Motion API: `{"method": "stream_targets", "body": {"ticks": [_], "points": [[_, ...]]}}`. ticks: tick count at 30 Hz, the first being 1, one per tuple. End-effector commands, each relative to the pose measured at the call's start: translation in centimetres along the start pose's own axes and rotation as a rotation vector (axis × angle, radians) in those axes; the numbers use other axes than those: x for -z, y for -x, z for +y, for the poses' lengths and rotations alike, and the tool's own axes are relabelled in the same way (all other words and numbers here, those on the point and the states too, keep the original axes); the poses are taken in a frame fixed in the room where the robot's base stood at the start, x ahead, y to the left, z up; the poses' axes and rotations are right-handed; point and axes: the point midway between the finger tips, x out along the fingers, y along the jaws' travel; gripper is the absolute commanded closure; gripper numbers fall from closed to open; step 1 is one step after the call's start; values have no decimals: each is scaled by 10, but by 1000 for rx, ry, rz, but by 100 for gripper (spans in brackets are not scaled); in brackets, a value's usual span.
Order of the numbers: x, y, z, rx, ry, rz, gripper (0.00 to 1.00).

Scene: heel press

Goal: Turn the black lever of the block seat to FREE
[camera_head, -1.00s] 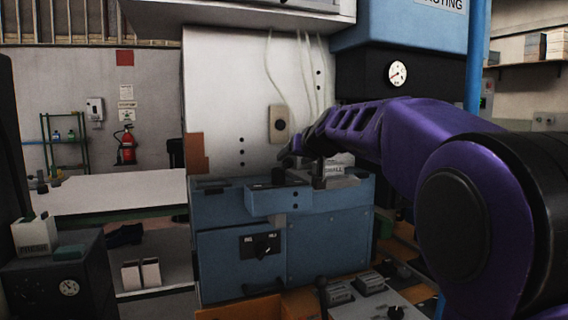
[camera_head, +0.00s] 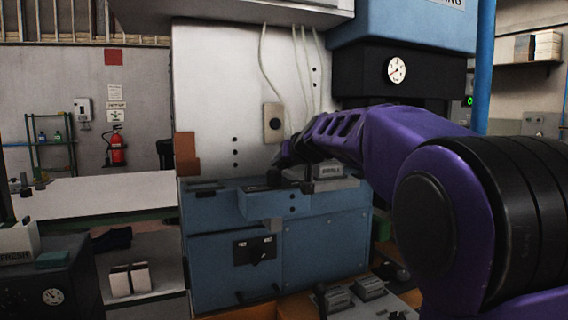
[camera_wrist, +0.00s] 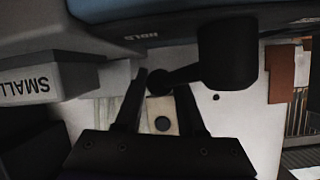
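The blue block seat (camera_head: 318,202) stands on the front of the blue press base, with a grey block marked SMALL (camera_wrist: 45,82) on it. In the wrist view, the seat's dark edge carries the word HOLD (camera_wrist: 134,36). The black lever (camera_wrist: 228,55) has a thick round hub and a thin arm ending in a small ball near HOLD. My gripper (camera_wrist: 162,84) is open, and the lever's ball end appears between its fingertips; I cannot tell if they touch it. No FREE mark is visible.
A black rotary switch (camera_head: 259,256) is on the press base's front. A white panel with a beige button box (camera_head: 272,123) stands behind the seat. The press head with a dial gauge (camera_head: 396,70) hangs above right. A white table (camera_head: 100,192) is at left.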

Motion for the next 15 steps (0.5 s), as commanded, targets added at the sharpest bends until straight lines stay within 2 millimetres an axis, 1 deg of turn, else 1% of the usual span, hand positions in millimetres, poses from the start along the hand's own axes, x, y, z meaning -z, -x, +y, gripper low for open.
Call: {"method": "stream_targets", "body": {"ticks": [1,5,6,15], "points": [[0,0,0,0,0,0,74],[0,0,0,0,0,0,97],[0,0,0,0,0,0,100],[0,0,0,0,0,0,100]]}}
